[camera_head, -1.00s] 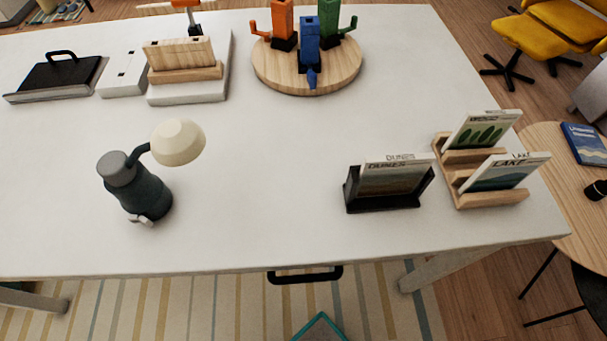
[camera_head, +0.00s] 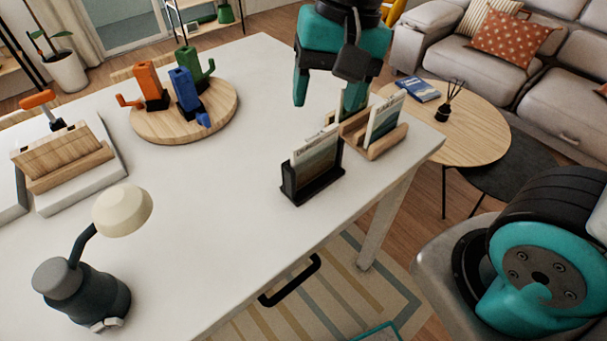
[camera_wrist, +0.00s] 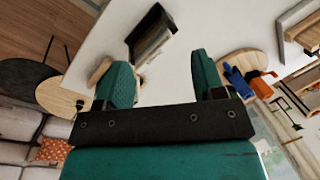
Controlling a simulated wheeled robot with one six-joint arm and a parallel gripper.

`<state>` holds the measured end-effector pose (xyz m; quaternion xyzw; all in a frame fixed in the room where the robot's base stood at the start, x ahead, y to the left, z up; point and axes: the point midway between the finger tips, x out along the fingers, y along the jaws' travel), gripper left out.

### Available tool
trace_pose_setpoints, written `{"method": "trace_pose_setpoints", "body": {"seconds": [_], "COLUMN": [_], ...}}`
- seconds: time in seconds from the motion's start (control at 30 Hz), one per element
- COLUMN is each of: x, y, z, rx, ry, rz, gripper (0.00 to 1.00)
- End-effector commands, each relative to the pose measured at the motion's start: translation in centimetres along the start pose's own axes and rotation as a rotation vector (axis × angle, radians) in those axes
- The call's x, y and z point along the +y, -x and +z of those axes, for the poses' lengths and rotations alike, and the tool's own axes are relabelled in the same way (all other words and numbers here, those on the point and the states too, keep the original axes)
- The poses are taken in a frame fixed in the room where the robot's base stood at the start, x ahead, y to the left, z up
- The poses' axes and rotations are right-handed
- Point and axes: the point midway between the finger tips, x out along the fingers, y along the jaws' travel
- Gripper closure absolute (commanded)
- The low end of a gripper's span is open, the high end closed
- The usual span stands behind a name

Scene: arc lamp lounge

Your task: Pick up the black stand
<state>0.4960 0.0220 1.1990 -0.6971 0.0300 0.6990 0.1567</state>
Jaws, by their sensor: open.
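The black stand (camera_head: 316,188) is at the right front part of the white table and holds upright cards (camera_head: 313,158) with a landscape picture. My gripper (camera_head: 328,104) is open and empty above the table, behind and to the right of the stand, over the wooden card rack (camera_head: 385,146). The gripper hides part of the rack and the cards behind it. In the wrist view the black stand (camera_wrist: 131,44) lies beyond the open fingers (camera_wrist: 160,80), apart from them, at upper centre-left.
The wooden rack stands close to the black stand's right. A round board (camera_head: 222,117) with cactus-shaped pieces, a dark lamp (camera_head: 92,299) and a wooden block holder (camera_head: 68,172) are on the table (camera_head: 190,215). A round side table (camera_head: 479,133) is at right. The table's centre is clear.

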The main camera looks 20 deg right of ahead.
Motion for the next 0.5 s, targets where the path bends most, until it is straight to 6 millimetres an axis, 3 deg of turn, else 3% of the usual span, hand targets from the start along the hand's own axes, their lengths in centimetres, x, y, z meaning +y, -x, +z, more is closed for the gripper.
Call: {"method": "trace_pose_setpoints", "body": {"seconds": [0.1, 0.23, 0.33, 0.5], "x": [0.0, 0.1, 0.1, 0.4], "y": [-1.1, -1.8, -2.1, -3.7], "z": [-4.3, -7.6, -9.0, -9.6], "rx": [0.03, 0.073, 0.099, 0.111], "ry": [-0.398, -0.745, -0.907, -0.994], "rz": [0.073, 0.124, 0.143, 0.156], "gripper": [0.37, 0.37, 0.37, 0.37]}}
